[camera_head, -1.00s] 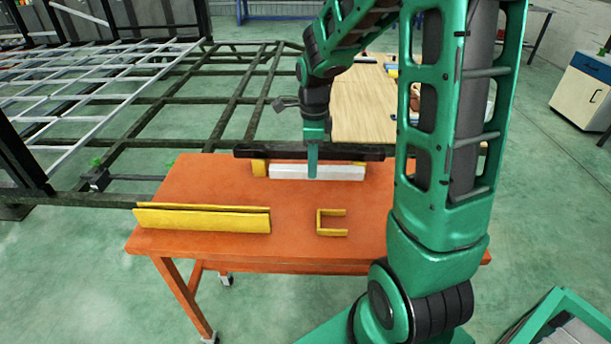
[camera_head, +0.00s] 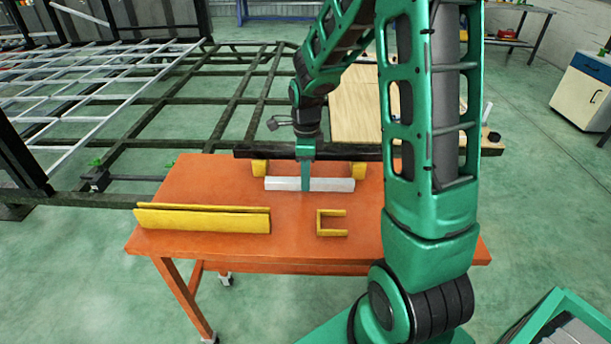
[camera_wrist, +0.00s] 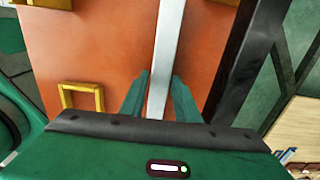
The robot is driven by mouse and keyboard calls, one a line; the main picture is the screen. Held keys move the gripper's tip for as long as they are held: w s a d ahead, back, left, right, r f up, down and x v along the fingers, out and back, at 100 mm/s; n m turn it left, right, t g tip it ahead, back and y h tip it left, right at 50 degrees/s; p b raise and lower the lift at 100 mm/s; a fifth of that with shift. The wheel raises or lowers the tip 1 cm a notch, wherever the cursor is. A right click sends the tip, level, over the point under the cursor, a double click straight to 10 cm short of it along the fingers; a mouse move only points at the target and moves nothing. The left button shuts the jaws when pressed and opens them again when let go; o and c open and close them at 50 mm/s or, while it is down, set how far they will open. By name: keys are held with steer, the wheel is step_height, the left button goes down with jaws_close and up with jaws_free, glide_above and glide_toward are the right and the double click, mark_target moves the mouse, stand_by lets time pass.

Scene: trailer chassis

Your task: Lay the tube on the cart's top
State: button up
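The tube (camera_head: 336,185) is a pale, straight bar. It lies level, crosswise over the orange cart top (camera_head: 205,180), in front of a dark beam. My gripper (camera_head: 306,186) points down at the tube's middle. In the wrist view the tube (camera_wrist: 166,65) runs between the two green fingers of my gripper (camera_wrist: 160,88), which are close on either side of it; it appears held. I cannot tell whether the tube touches the cart top.
A long yellow channel (camera_head: 200,219) lies at the cart's left front. A small yellow C-shaped bracket (camera_head: 322,224) lies near the middle front. The dark beam (camera_head: 270,152) runs along the back edge, with yellow blocks (camera_head: 259,168) beside it. Chassis rails stand behind.

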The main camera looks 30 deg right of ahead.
steer(key=shift+o, duration=0.9)
step_height(320, 180, up, 12)
steer(key=s+d+n, duration=0.1)
steer(key=s+n, duration=0.8)
steer(key=s, duration=0.4)
steer(key=s+d+n, duration=0.2)
steer(key=s+n, duration=0.7)
steer(key=s, duration=0.5)
steer(key=shift+s+d+r, duration=0.3)
steer(key=shift+r, duration=0.1)
